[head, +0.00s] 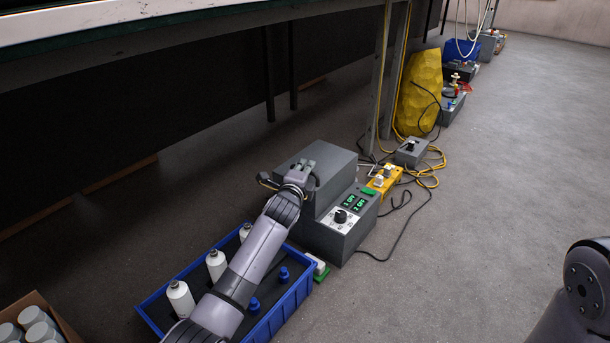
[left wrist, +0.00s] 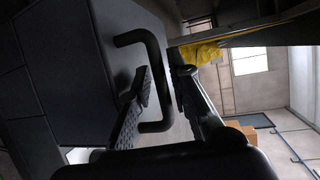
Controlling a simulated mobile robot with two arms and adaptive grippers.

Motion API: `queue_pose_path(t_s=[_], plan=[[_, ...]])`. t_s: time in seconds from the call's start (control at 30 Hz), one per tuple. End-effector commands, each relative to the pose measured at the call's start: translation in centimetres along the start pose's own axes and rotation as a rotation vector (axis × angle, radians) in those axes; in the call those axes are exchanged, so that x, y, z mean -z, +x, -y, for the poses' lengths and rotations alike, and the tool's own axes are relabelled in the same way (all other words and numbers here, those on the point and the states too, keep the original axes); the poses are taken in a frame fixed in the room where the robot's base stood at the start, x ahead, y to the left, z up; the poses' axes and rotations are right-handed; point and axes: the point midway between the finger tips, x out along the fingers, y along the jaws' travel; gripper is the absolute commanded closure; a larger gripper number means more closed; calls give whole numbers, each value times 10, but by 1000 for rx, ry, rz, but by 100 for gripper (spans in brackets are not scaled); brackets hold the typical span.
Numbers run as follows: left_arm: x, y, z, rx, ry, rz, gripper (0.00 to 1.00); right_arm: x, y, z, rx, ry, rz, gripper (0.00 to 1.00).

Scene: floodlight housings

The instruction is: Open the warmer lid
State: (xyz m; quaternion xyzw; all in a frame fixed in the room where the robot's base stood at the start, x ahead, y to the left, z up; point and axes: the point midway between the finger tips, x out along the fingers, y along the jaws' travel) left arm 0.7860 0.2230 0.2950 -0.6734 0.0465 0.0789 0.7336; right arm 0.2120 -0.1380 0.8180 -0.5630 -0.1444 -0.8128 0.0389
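The warmer (head: 335,215) is a grey box on the floor with a sloped control panel, a black knob and green displays. Its grey lid (head: 335,160) appears closed. My left gripper (head: 301,168) is over the lid's left side. In the left wrist view, a black bar handle (left wrist: 132,38) stands out from the lid (left wrist: 85,60), and the handle's long bar passes between the fingers of my left gripper (left wrist: 162,85). The fingers are close to the bar, but I cannot tell whether they press on it. My right gripper is not in view; part of my right arm shows at the lower right.
A blue crate (head: 305,292) with white bottles and blue-capped items stands before the warmer. A box of grey cylinders (head: 40,325) is at the lower left. Yellow and grey control boxes (head: 385,180) and cables lie beyond the warmer. A table overhangs at left. Floor at right is clear.

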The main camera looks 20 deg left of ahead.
Motion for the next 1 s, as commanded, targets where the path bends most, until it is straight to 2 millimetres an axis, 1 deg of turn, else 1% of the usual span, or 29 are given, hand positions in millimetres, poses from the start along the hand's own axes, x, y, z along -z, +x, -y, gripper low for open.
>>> queue_pose_path(t_s=[0.17,0.4,0.47,1.0], plan=[[0,0,0,0,0,0,82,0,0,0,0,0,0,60],[0,0,0,0,0,0,97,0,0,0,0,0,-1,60],[0,0,0,0,0,0,100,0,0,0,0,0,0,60],[0,0,-1,-1,-1,-1,100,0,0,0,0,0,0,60]])
